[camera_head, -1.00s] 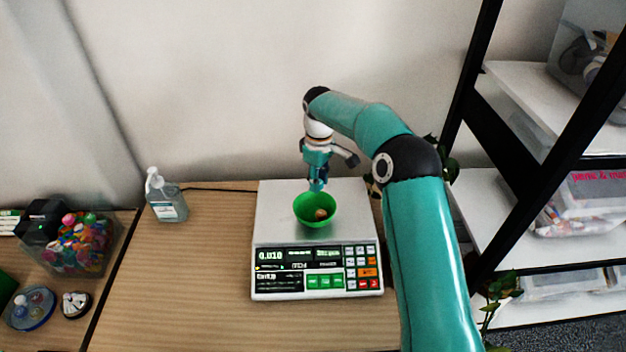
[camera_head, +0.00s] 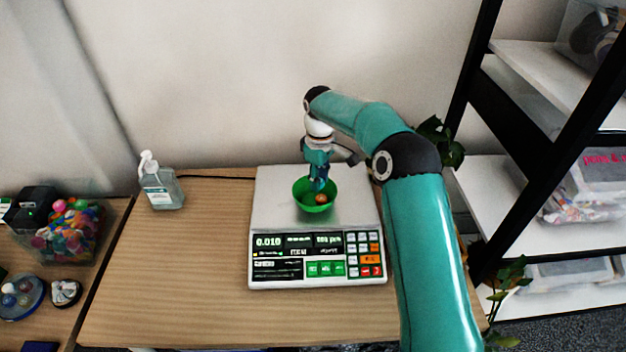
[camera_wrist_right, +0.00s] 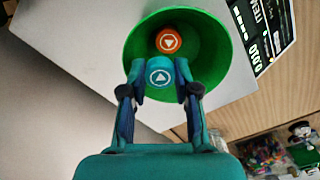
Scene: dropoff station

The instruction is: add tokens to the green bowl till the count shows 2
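The green bowl (camera_head: 302,203) stands on the steel plate of the counting scale (camera_head: 350,200). An orange token (camera_head: 321,199) lies inside the bowl; it also shows in the right wrist view (camera_wrist_right: 170,40) with a white triangle mark. My right gripper (camera_head: 318,188) points down into the bowl's opening. My left gripper is not in view.
A sanitizer bottle (camera_head: 162,186) stands on the table (camera_head: 175,260) left of the scale. A clear bin of colourful pieces (camera_head: 72,232) and a round dish (camera_head: 22,298) are farther left. A black-framed shelf (camera_head: 525,190) and plant leaves (camera_head: 505,285) stand at right. The table's front left is clear.

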